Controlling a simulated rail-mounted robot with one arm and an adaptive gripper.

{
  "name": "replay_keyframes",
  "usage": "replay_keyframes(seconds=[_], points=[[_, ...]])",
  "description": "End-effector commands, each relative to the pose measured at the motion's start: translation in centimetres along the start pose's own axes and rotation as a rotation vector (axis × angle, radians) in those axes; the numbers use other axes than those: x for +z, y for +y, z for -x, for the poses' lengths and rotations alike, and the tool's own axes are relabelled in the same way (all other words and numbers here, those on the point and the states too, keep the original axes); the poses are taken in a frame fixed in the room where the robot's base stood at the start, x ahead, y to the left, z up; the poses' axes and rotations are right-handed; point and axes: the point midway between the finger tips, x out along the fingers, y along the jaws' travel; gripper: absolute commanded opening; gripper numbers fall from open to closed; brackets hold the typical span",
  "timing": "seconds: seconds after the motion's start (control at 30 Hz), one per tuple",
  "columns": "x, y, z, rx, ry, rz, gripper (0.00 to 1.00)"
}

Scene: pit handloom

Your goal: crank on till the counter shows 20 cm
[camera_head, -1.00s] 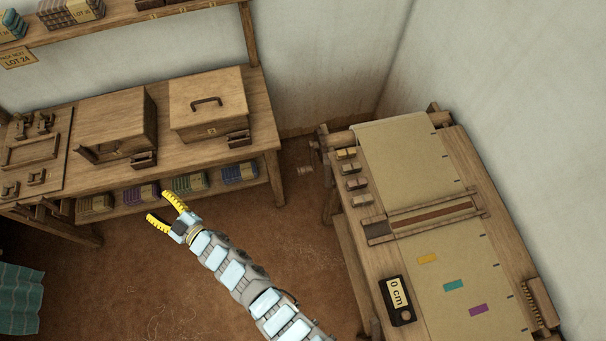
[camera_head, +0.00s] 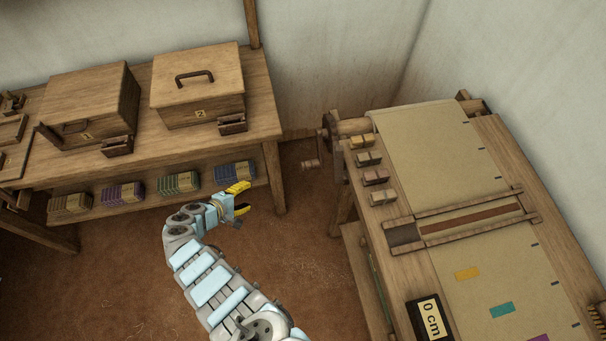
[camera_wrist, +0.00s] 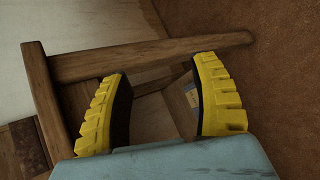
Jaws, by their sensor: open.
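The counter (camera_head: 430,318) lies on the loom (camera_head: 405,255) at the lower right and reads 0 cm; its lower edge is cut off. A dark crank wheel with a small handle (camera_head: 311,164) sticks out from the loom's far left corner, at the end of the cloth roller (camera_head: 352,126). My gripper (camera_head: 243,198) has yellow fingers, is open and empty, and is left of the crank, apart from it. In the wrist view the open fingers (camera_wrist: 160,72) have nothing between them but background wood; the crank is not recognisable there.
A workbench (camera_head: 262,110) with two wooden boxes stands at the back left, with yarn bundles (camera_head: 178,184) on its lower shelf near my gripper. Small blocks (camera_head: 376,177) line the loom's left edge. The brown floor between bench and loom is clear.

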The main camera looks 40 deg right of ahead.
Motion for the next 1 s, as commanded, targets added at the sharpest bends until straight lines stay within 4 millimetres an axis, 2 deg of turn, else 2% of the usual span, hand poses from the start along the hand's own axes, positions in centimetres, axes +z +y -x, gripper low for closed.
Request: replay_keyframes(seconds=[0.03,0.07,0.27,0.43,0.57,0.67,1.0], points=[[0.8,0.1,-0.9,0.035,-0.073,0.016,0.62],[1.6,0.8,-1.0,0.058,-0.118,0.022,0.62],[5.7,4.8,-0.1,0.181,-0.353,0.046,0.62],[7.3,6.6,0.9,0.229,-0.439,0.046,0.62],[7.9,7.1,0.5,0.237,-0.454,0.047,0.62],[8.5,7.4,-0.5,0.236,-0.454,0.047,0.62],[11.0,8.6,-5.8,0.235,-0.453,0.047,0.62]])
